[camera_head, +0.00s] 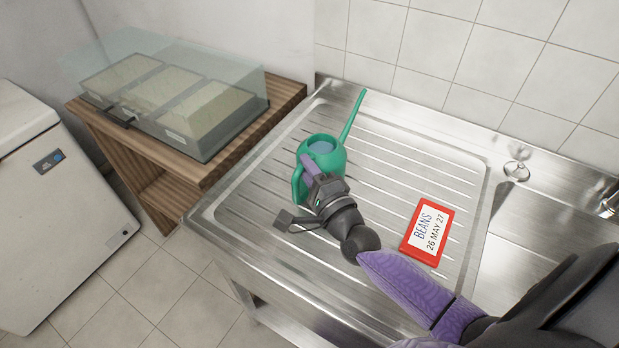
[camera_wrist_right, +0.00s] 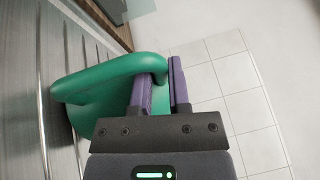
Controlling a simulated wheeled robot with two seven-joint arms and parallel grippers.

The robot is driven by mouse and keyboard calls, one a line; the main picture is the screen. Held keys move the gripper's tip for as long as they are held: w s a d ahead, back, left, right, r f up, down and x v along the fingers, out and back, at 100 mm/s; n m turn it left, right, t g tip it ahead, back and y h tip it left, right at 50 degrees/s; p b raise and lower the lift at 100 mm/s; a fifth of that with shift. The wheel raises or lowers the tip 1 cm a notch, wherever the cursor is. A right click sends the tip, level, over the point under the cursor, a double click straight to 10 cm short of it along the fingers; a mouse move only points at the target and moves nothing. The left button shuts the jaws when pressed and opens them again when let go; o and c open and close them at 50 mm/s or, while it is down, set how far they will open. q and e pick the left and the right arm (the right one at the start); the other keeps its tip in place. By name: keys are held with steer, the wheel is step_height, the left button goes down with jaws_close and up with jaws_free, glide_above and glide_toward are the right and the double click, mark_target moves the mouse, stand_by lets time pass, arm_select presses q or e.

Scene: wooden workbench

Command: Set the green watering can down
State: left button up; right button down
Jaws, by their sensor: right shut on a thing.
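The green watering can (camera_head: 329,152) is upright at the steel draining board (camera_head: 253,212), its long spout pointing to the back right. I cannot tell for certain whether its base touches the board. My right gripper (camera_head: 311,172) is shut on the can's handle, on the near side of the can. In the right wrist view the purple fingers (camera_wrist_right: 162,90) close around the green handle (camera_wrist_right: 105,75). The can's base is partly hidden by my gripper and wrist. My left gripper is not in view.
A red-edged card reading "BEANS 26 MAY 27" (camera_head: 428,232) lies on the board to the right of the can. A wooden stand (camera_head: 190,165) holds a clear-lidded box of trays (camera_head: 165,95) at the left. A white chest (camera_head: 60,190) stands far left. The board's front left is clear.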

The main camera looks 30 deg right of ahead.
steer(key=shift+f+b, duration=0.3)
steer(key=shift+f, duration=0.55)
steer(key=c, duration=0.6)
jaws_free()
steer(key=s, duration=0.4)
steer(key=s+f, duration=0.1)
steer(key=s, duration=0.7)
steer(key=shift+d+f+p, duration=0.15)
steer(key=shift+p, duration=0.15)
